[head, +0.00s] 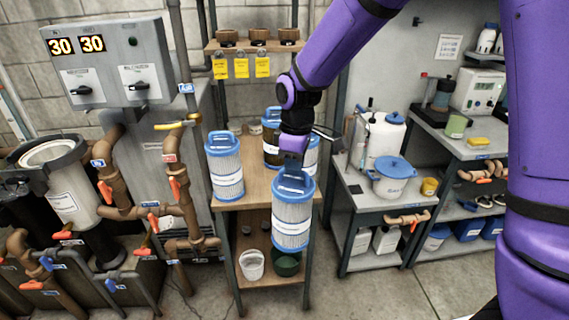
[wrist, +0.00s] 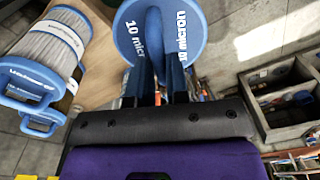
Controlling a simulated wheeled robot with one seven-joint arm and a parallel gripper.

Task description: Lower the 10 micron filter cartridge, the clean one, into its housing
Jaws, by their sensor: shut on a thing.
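My gripper (head: 291,160) is shut on the handle of a blue-capped pleated filter cartridge (head: 292,222), which hangs upright in front of the wooden bench. In the wrist view the cap of this cartridge (wrist: 185,25) reads "10 micron", and its pleats look white in the head view. The filter housing (head: 62,185) stands open at the far left, a pale cylinder with a dark rim and a white label. Its inside is only partly visible. The held cartridge is well to the right of the housing, apart from it.
Another blue-capped cartridge (head: 224,165) stands on the wooden bench (head: 258,182), with a further one partly hidden behind my gripper. Brown pipes with orange valve handles (head: 174,188) lie between the bench and the housing. A white bucket (head: 251,265) sits on the lower shelf.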

